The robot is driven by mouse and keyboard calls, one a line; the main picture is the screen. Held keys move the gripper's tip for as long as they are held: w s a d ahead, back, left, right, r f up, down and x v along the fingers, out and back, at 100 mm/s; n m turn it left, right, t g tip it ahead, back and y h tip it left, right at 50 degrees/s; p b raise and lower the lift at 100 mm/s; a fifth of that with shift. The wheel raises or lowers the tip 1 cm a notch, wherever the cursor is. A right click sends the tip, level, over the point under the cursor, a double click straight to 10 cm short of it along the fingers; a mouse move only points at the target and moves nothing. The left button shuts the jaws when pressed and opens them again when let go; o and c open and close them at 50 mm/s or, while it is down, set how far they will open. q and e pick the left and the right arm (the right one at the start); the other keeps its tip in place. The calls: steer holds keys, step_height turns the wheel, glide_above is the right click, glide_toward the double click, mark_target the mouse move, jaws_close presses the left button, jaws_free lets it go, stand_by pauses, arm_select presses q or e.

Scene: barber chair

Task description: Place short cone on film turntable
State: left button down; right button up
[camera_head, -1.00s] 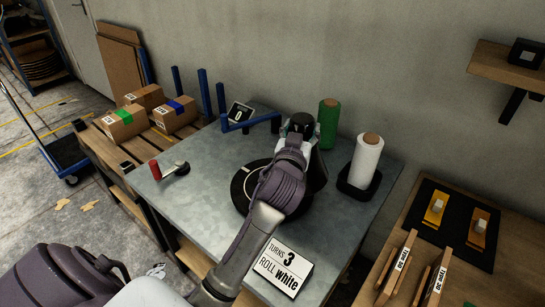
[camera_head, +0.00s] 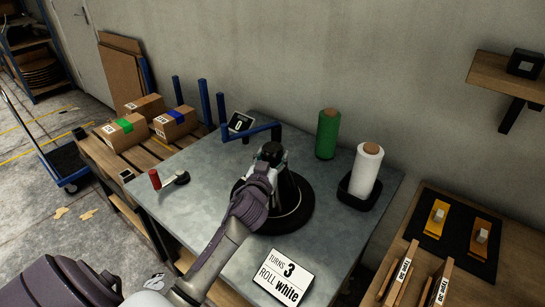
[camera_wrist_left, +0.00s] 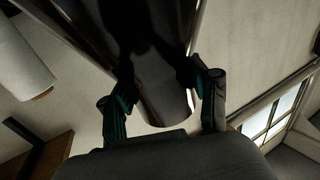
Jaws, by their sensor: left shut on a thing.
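The film turntable (camera_head: 303,211) is a black disc on the grey metal table, partly covered by my left arm. My left gripper (camera_head: 272,160) is above it, largely hidden by its own wrist. It is shut on a dark tapered thing (camera_head: 288,190), which I take for the short cone. This shows below and right of the gripper, over the disc; I cannot tell whether it touches the disc. In the left wrist view, a shiny dark body (camera_wrist_left: 160,85) sits between the two fingers. My right gripper is not in view.
A green roll (camera_head: 328,135) and a white roll (camera_head: 366,170) stand behind and right of the turntable. A sign (camera_head: 283,277) reads "TURNS 3 ROLL white" at the front. A blue bar (camera_head: 250,130), a small display (camera_head: 240,122) and a red-handled tool (camera_head: 155,180) are toward the left.

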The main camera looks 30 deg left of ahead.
arm_select(q)
steer(key=shift+r, duration=0.1)
steer(key=shift+c, duration=1.4)
jaws_free()
steer(key=shift+s, duration=0.15)
steer(key=b+v, duration=0.1)
steer(key=v, duration=1)
steer(key=shift+s, duration=0.35)
steer(key=shift+d, duration=0.15)
